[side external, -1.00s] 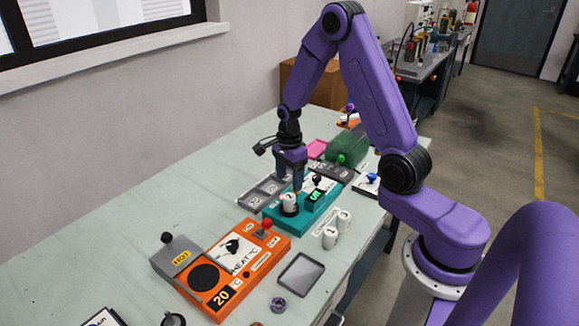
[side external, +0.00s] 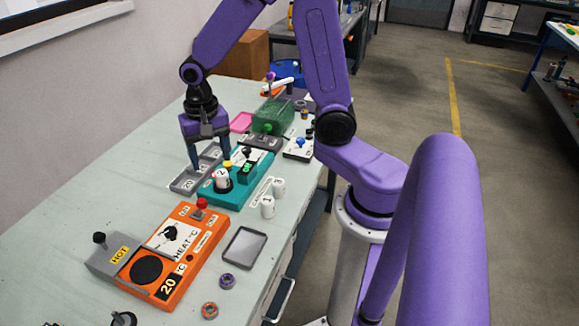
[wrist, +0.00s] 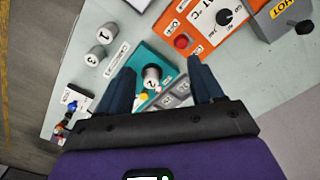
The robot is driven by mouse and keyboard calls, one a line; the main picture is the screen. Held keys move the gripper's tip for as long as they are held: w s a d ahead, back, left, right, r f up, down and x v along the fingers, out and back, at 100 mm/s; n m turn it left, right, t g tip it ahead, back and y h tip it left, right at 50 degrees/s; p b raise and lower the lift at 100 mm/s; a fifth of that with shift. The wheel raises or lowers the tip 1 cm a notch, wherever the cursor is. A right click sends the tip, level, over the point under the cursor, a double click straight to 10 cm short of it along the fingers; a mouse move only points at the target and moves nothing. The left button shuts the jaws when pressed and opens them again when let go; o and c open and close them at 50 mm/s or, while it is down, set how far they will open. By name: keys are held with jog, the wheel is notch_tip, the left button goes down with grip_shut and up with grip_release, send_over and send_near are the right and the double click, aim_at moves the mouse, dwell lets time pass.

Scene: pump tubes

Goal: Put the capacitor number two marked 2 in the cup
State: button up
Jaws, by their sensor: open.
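The white capacitor marked 2 (side external: 221,177) stands upright in a dark round cup (side external: 223,187) on the teal device (side external: 208,198). In the wrist view the capacitor (wrist: 152,73) shows its 2 on top, with the dark cup (wrist: 151,84) around its lower part. My gripper (side external: 211,163) is open and empty, close above and to the left of the capacitor in the side view. In the wrist view my gripper (wrist: 160,67) has its fingers apart on either side of the capacitor, which they do not touch.
Capacitors marked 1 (wrist: 105,33) and 3 (wrist: 94,57) stand beside the teal device. A grey sectioned tray (side external: 184,184) lies behind it. An orange heater (side external: 184,240) and an empty grey tray (side external: 245,247) are nearer. A green clear box (side external: 272,115) stands farther back.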

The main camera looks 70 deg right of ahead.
jog(key=s+a+r+n, duration=0.2)
jog(key=s+n, duration=0.8)
jog(key=s+a+r+n, duration=0.2)
jog(key=s+r+n, duration=0.1)
jog(key=s+n, duration=0.7)
jog(key=shift+s+n, duration=0.3)
jog(key=shift+s, duration=0.25)
dwell(0.5)
